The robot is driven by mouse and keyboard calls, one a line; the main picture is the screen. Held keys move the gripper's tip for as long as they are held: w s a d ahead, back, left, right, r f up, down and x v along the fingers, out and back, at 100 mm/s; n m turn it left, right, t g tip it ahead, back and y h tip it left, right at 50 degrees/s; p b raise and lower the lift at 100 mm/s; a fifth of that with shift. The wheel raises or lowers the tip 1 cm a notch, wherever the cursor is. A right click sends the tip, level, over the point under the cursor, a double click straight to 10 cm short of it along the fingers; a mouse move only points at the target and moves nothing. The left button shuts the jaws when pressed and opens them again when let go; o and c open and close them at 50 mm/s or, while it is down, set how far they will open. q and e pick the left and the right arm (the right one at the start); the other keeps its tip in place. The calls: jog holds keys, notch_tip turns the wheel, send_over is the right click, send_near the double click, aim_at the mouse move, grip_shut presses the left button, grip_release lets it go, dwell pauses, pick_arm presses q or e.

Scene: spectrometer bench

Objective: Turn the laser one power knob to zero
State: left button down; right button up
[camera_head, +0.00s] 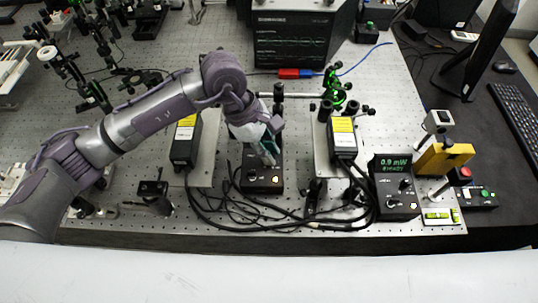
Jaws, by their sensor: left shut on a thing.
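A black control box (262,180) with small knobs on its face sits on the perforated bench at the front centre. My left gripper (269,158) points down at the upper part of this box. Its fingers are shut on what appears to be a knob there; the fingers hide most of it. A second black box (396,203) to the right has knobs and a lit green display (391,166) that reads about 0.9 mW. I cannot read which box belongs to laser one. My right gripper is not in view.
Black laser modules with yellow labels stand left (186,140) and right (343,138) of the gripper. Loose black cables (235,212) lie in front. A yellow block (445,158) and a button box (477,197) are at the right. A screen unit (291,38) stands behind.

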pick_arm(q)
jog(key=n+t+b, duration=0.1)
jog(key=n+b, duration=0.1)
jog(key=shift+f+n+b, duration=0.15)
jog(key=shift+n+b, duration=0.15)
jog(key=shift+b, duration=0.1)
jog(key=shift+s+n+b, duration=0.1)
jog(key=shift+n+b, duration=0.4)
jog(key=shift+n, duration=0.1)
jog(key=shift+r, duration=0.2)
jog(key=c, duration=1.1)
grip_release()
jog(key=v, duration=1.2)
jog(key=shift+s+a, duration=0.1)
jog(key=shift+s, duration=0.15)
